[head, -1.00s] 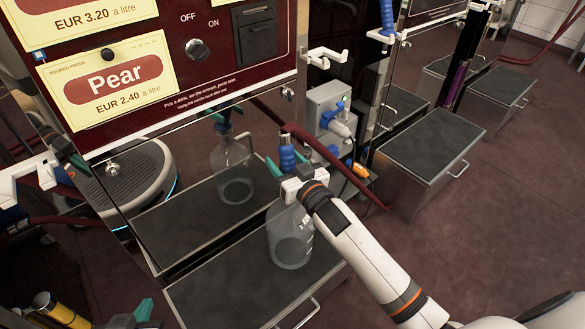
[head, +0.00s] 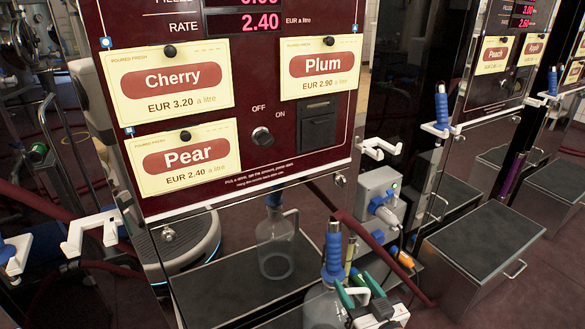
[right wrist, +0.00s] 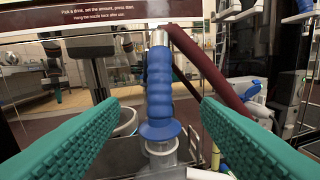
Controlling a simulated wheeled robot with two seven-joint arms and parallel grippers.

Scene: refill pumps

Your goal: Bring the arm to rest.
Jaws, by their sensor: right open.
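My right gripper (head: 360,286) is low in the head view, to the right of the blue nozzle (head: 333,258). Its two green fingers are spread, with nothing held between them. The nozzle stands upright in the mouth of a clear bottle (head: 322,308), whose lower part is cut off by the frame. In the right wrist view the nozzle (right wrist: 158,88) stands upright ahead of the right gripper (right wrist: 160,120), in line with the gap, with clear space on both sides. My left gripper is not in view.
The pump panel (head: 300,160) with price cards and an OFF/ON knob (head: 262,137) rises behind the bottle. A dark red hose (head: 352,225) runs past a grey box (head: 378,200). White hooks (head: 385,148) jut from the panel's right side. Another dark-topped step (head: 485,235) stands right.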

